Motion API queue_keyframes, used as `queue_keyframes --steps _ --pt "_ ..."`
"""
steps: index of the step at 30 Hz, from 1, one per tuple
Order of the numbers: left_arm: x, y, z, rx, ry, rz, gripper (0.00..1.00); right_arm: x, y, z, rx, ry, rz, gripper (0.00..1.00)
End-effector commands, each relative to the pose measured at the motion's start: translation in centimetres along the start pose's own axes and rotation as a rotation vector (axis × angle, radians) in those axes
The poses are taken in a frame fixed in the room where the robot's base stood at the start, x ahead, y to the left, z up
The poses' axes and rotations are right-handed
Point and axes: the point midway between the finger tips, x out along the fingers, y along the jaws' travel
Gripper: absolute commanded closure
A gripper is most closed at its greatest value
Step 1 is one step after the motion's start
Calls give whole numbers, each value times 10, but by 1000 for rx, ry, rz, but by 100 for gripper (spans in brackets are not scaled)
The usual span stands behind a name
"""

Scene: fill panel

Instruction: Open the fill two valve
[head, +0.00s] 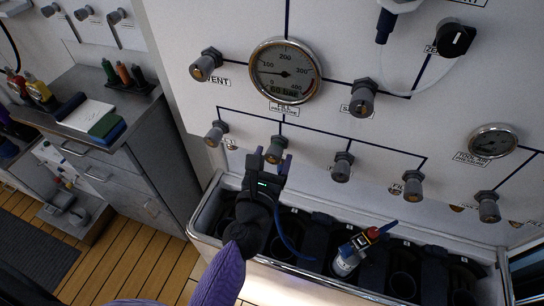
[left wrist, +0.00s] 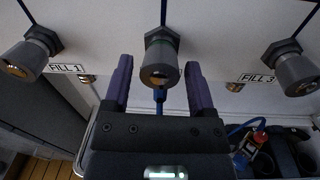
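The fill two valve (head: 275,148) is a grey knob with a brass-coloured end on the white panel. In the left wrist view it is the middle knob (left wrist: 160,62), between the FILL 1 and FILL 3 labels; its own label is hidden. My left gripper (head: 272,163) is open at this valve. In the left wrist view its two purple fingers (left wrist: 156,84) stand on either side of the knob, with a visible gap at each side. My right gripper is not in view.
The fill one valve (left wrist: 28,56) and fill three valve (left wrist: 294,68) flank it. A pressure gauge (head: 284,70) sits above. Below is a metal-rimmed trough (head: 290,268) holding a cylinder (head: 346,262) and blue hose. A grey cabinet (head: 140,165) stands left.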

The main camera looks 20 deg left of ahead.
Motion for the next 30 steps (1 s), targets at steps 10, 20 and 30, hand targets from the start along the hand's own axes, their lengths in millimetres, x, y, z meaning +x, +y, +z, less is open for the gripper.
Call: queue_keyframes --steps 10,20,30 --pt "-2 0 1 1 -4 1 17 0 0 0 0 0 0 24" --pt "-71 0 -5 1 1 -1 17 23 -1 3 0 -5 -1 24" --pt "-99 0 1 1 -3 0 17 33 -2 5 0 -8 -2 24"
